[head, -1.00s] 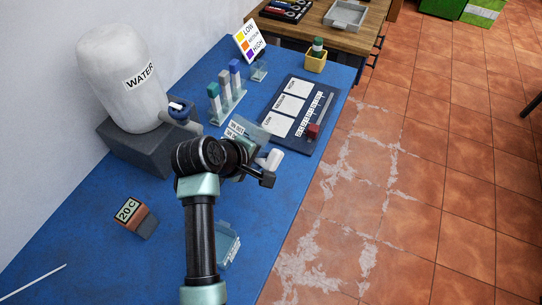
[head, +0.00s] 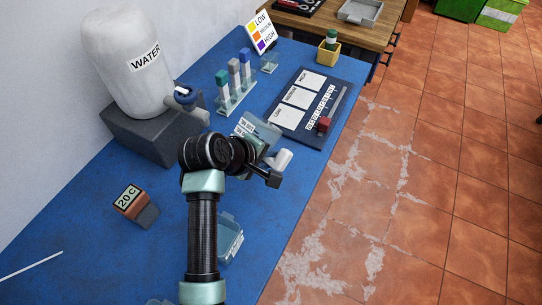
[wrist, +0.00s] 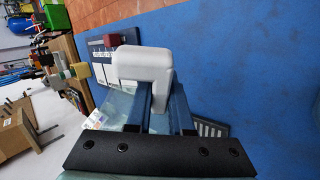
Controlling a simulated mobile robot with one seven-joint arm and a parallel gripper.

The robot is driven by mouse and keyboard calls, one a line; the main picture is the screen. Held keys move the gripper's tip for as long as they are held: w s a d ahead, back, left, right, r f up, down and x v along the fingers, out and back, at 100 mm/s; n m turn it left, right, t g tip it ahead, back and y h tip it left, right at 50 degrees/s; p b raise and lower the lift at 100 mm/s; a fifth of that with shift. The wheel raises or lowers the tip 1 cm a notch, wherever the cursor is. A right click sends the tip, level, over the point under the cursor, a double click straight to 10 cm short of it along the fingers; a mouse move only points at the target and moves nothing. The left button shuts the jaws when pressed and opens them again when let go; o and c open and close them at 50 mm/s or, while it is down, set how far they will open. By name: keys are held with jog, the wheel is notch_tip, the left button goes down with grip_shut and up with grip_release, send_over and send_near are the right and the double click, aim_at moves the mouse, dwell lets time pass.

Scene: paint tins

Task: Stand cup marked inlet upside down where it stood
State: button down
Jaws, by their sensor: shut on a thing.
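My gripper (wrist: 160,92) is shut on the white handle (wrist: 128,62) of a clear, greenish cup (wrist: 117,104). The cup looks tilted. I cannot read the label well enough to confirm "inlet". My wrist hides part of the cup, and I cannot tell whether it touches the table.
A dark board with white cards (head: 308,85) lies beyond the cup. A rack of capped tubes (head: 236,88) and a white water tank (head: 132,62) stand to the left.

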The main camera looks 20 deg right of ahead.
jog(key=shift+f+b, duration=2.8)
jog(key=shift+f, duration=0.45)
jog(key=shift+f+b, duration=0.6)
jog(key=shift+b, duration=0.05)
jog(key=c, duration=0.7)
grip_release()
jog(key=b+v, duration=0.1)
jog(key=v, duration=1.2)
jog(key=shift+d, duration=0.1)
